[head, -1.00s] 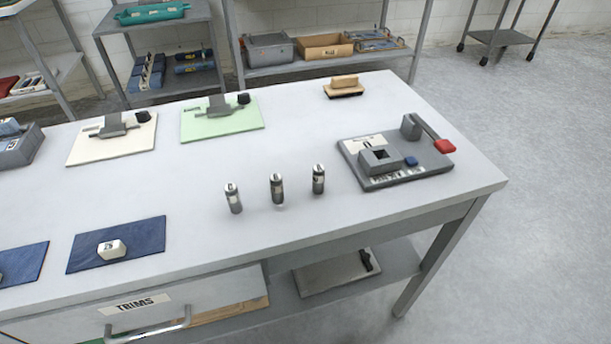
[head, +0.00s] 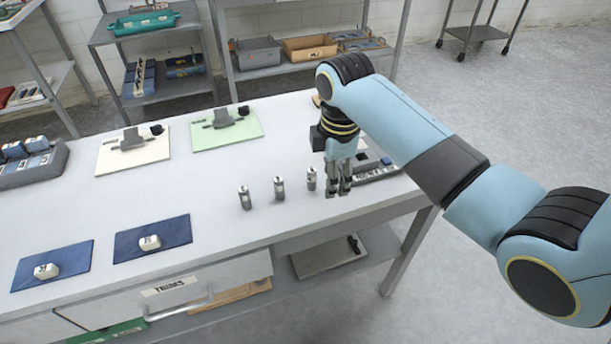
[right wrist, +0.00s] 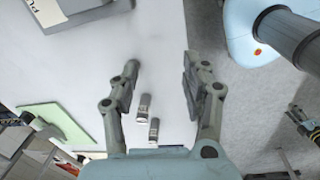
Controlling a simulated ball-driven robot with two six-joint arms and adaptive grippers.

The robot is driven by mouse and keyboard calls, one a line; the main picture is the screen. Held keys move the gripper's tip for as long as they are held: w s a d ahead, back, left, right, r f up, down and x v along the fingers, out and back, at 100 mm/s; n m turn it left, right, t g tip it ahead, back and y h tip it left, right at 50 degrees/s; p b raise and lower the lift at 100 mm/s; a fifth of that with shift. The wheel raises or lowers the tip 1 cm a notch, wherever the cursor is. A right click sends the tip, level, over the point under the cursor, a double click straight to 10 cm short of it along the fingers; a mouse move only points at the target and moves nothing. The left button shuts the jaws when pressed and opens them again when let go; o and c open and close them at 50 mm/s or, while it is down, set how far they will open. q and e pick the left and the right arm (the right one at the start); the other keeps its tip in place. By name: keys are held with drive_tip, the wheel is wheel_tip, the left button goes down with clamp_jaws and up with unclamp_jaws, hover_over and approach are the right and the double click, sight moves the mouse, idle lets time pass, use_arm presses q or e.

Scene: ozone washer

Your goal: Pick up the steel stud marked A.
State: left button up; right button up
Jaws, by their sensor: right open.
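Three short upright steel studs stand in a row on the white table: a left stud (head: 244,197), a middle stud (head: 279,189) and a right stud (head: 311,179). Their marks are too small to read, so I cannot tell which is A. My right gripper (head: 338,193) points down just right of the right stud, open and empty. In the right wrist view, the open right gripper (right wrist: 160,75) has its fingers spread wide. Two studs show there, an upper stud (right wrist: 143,106) and a lower stud (right wrist: 154,131), within the finger gap's width in the picture.
A grey fixture (head: 377,173) is mostly hidden behind my right arm. A green mat (head: 245,133) and a cream mat (head: 112,158) hold grey devices. Two blue mats (head: 178,236) (head: 33,263) bear white pieces. The table is clear between the studs and the mats.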

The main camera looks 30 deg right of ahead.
sight(312, 170)
drive_tip(key=w+r+n+p, duration=0.1)
drive_tip(key=w+r+n, duration=0.45)
drive_tip(key=r, duration=0.25)
drive_tip(key=shift+m+g, duration=0.25)
drive_tip(key=shift+g, duration=0.15)
drive_tip(key=f, duration=0.7)
drive_tip(key=a+f, duration=0.1)
drive_tip(key=f, duration=0.2)
drive_tip(key=shift+w+f, duration=0.25)
drive_tip(key=shift+f, duration=0.1)
clamp_jaws()
